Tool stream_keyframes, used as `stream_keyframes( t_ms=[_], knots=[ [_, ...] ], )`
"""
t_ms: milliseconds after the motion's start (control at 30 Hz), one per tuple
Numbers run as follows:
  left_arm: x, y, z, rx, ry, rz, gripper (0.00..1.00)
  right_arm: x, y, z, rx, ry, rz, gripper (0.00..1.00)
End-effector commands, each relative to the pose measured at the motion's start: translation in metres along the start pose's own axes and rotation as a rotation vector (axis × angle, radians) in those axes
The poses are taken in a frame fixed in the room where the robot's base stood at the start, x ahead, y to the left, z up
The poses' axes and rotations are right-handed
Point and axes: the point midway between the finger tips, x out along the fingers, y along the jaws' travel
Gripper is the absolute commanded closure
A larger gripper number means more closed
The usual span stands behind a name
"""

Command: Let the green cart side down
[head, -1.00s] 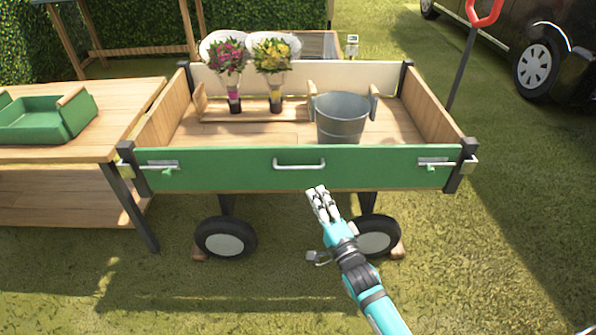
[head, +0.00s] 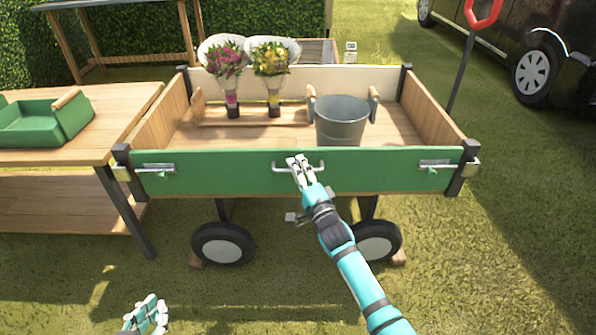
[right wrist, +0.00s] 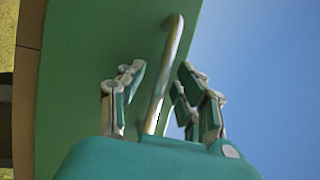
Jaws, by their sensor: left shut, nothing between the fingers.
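The green cart side (head: 230,177) stands upright across the cart's near face, its outside also in the right wrist view (right wrist: 85,70). A pale bar handle (head: 281,169) sits at its middle. My left gripper (head: 148,308) is shut and empty, low at the left, apart from the cart.
The cart bed holds a grey metal bucket (head: 341,122), two bouquets (head: 228,72) and a wooden tray (head: 250,121). A wooden table (head: 110,130) with a green tray (head: 40,120) stands close at left. Grass before the cart is clear. A dark vehicle (head: 535,65) stands back right.

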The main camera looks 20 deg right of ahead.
Motion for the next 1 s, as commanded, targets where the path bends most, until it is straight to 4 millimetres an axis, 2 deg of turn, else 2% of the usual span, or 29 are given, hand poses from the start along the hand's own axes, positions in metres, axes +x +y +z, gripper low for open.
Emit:
stream_keyframes(
  t_ms=[67, 333, 900, 1000],
  knots=[
    [0.0, 0.0, 0.0, 0.0, -0.001, 0.0, 1.0, 0.0, 0.0, 0.0, 0.0, 0.0, 0.0, 0.66],
    [0.0, 0.0, 0.001, 0.0, -0.003, 0.0, 1.0, 0.0, 0.0, 0.0, 0.0, 0.0, -0.001, 1.0],
    [0.001, 0.0, 0.001, -0.001, 0.003, 0.0, 1.0, -0.001, 0.002, 0.0, -0.004, 0.0, -0.001, 1.0],
    [0.002, 0.001, -0.01, 0.0, 0.058, 0.002, 1.0, -0.003, 0.003, 0.001, -0.008, 0.0, -0.009, 1.0]
  ],
)
